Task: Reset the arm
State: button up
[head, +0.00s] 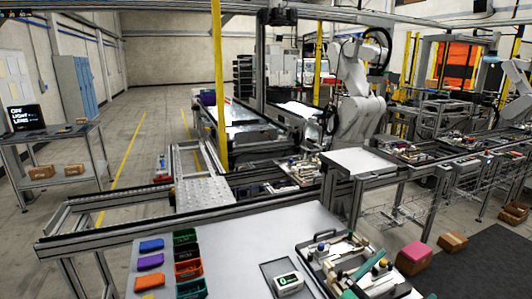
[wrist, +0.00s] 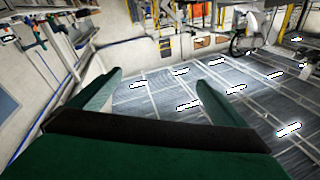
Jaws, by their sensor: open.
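My gripper (wrist: 158,92) shows in the wrist view with its two dark green fingers spread apart and nothing between them. It is clear of any surface there. Beyond the fingers are a ribbed ceiling with bright lamps and a pale wall, and the room appears upside down. I cannot make out my arm or gripper for certain in the head view. There, the worktable (head: 245,235) stands in front, with a pallet fixture (head: 345,262) at its right side carrying metal parts and a green piece.
On the table are small bins (head: 188,269), blue, orange and purple pieces at left, and a small device with a display (head: 288,283). A pink box (head: 413,257) is at right. A conveyor frame (head: 200,190) and a white robot arm (head: 357,95) stand behind. The table's middle is bare.

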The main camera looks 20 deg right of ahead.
jog(key=w+a+f+n+t+y, duration=0.2)
jog(key=a+f+n+t+y, duration=0.75)
jog(key=a+f+n, duration=0.7)
jog(key=s+a+f+n+t+y, duration=0.1)
jog(key=s+a+f+y, duration=0.25)
jog(key=a, duration=0.35)
jog(key=s+a+f+n+y, duration=0.1)
jog(key=s+a+f+y, duration=0.1)
jog(key=s+a+f, duration=0.3)
jog(key=s+a+f+g+y, duration=0.1)
jog(key=s+a+f+y, duration=0.1)
jog(key=s+a, duration=1.2)
jog(key=s+y, duration=0.1)
jog(key=s, duration=0.3)
jog(key=shift+a+m+y, duration=0.15)
jog(key=shift+m+y, duration=0.2)
jog(key=shift+y, duration=0.05)
jog(key=shift+g, duration=0.25)
